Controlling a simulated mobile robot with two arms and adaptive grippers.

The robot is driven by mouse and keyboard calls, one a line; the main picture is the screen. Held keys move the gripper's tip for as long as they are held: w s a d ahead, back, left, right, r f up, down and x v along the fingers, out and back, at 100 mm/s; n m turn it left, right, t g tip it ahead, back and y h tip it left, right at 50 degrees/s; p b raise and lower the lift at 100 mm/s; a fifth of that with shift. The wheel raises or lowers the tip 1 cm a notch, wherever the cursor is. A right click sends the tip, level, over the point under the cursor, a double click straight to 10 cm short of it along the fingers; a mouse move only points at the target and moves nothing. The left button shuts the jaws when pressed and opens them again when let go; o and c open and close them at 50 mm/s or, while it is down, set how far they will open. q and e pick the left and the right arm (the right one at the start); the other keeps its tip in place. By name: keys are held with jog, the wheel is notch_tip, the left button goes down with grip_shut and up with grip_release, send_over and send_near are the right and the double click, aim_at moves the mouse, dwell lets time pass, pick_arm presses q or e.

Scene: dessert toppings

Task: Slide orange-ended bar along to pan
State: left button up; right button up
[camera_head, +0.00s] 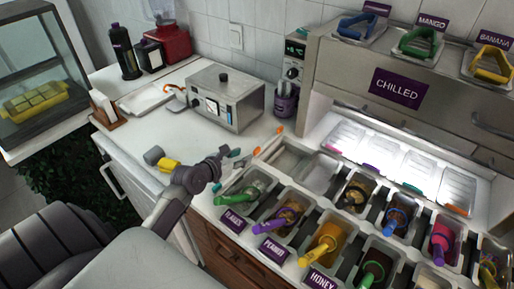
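Two small orange ends (257,150) show at the left edge of the topping rail, the other one farther back near the counter's rear. A pale strip seems to run between them, perhaps the bar, but it is too small to be sure. An empty metal pan (287,160) is just right of it, with another empty pan (319,173) beside that. My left gripper (226,158) is over the counter, left of the near orange end and seemingly apart from it. A teal-tipped piece shows by its fingers. Its opening is too small to judge. My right gripper is out of view.
Filled pans with coloured handles, such as the green one (243,191), stand right of my gripper. A steel box appliance (226,97) stands behind. The white counter (160,125) has free room.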

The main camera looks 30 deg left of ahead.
aim_at(256, 149)
pick_arm(q)
jog(key=x, duration=0.4)
jog(key=shift+w+f, duration=0.1)
jog(key=shift+w, duration=0.1)
jog(key=x, duration=0.4)
jog(key=shift+w+f, duration=0.15)
jog(key=shift+w, duration=0.05)
jog(key=shift+w+f, duration=0.1)
jog(key=shift+w, duration=0.1)
jog(key=c, duration=0.7)
grip_shut()
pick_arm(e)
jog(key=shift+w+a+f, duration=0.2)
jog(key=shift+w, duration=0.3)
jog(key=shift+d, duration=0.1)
